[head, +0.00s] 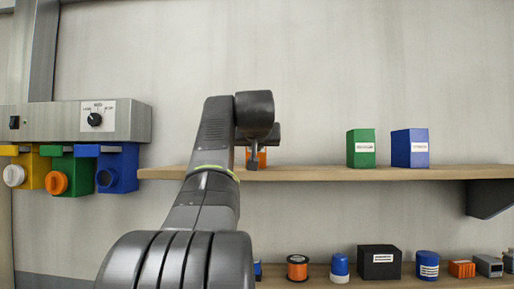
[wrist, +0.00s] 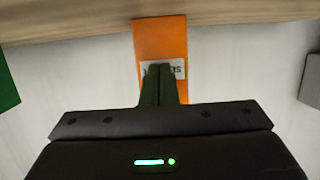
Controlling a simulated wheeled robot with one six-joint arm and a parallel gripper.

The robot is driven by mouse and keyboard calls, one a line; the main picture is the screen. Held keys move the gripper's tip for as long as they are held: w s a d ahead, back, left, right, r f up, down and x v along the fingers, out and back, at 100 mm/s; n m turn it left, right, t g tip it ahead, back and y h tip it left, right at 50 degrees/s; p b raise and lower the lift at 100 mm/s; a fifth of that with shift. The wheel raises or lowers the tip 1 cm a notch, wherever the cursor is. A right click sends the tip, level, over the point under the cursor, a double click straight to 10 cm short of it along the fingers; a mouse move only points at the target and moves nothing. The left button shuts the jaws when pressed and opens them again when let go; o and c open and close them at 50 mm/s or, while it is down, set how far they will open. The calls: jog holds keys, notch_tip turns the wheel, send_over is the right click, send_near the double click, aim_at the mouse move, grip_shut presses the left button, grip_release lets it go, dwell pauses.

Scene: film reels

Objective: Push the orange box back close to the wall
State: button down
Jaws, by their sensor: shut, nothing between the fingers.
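The orange box (head: 262,158) stands on the upper wooden shelf (head: 310,174), mostly hidden behind my gripper in the head view. In the wrist view the orange box (wrist: 160,38) is in the middle, with a white label on its face partly covered by my fingers. My gripper (head: 253,166) is shut and empty. Its fingertips (wrist: 160,68) are in front of the labelled face, lined up near the middle of its width. I cannot tell whether they touch it. The gap between the box and the wall (head: 330,80) is hidden.
A green box (head: 361,148) and a blue box (head: 409,148) stand to the right on the same shelf. A metal panel with a dial (head: 97,118) and coloured units is at the left. A lower shelf (head: 345,284) holds spools, jars and a black box (head: 379,262).

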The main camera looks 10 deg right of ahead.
jog(key=shift+w+d, duration=0.25)
jog(key=shift+w, duration=0.9)
jog(key=shift+w+d, duration=0.25)
jog(key=shift+w, duration=0.85)
jog(key=shift+w+d, duration=0.25)
jog(key=shift+w, duration=0.9)
jog(key=shift+r+v, duration=0.2)
jog(key=shift+v, duration=0.8)
jog(key=shift+r+v, duration=0.2)
jog(key=shift+v, duration=0.75)
jog(key=shift+r+v, duration=0.25)
jog(key=shift+v, duration=0.75)
jog(key=shift+w, duration=0.25)
jog(key=shift+f, duration=0.1)
jog(key=x, duration=0.3)
jog(key=f+x, duration=0.1)
jog(key=x, duration=0.2)
jog(key=shift+s+f, duration=0.2)
jog(key=shift+v, duration=1.3)
jog(key=shift+w+f, duration=0.2)
jog(key=shift+f, duration=0.05)
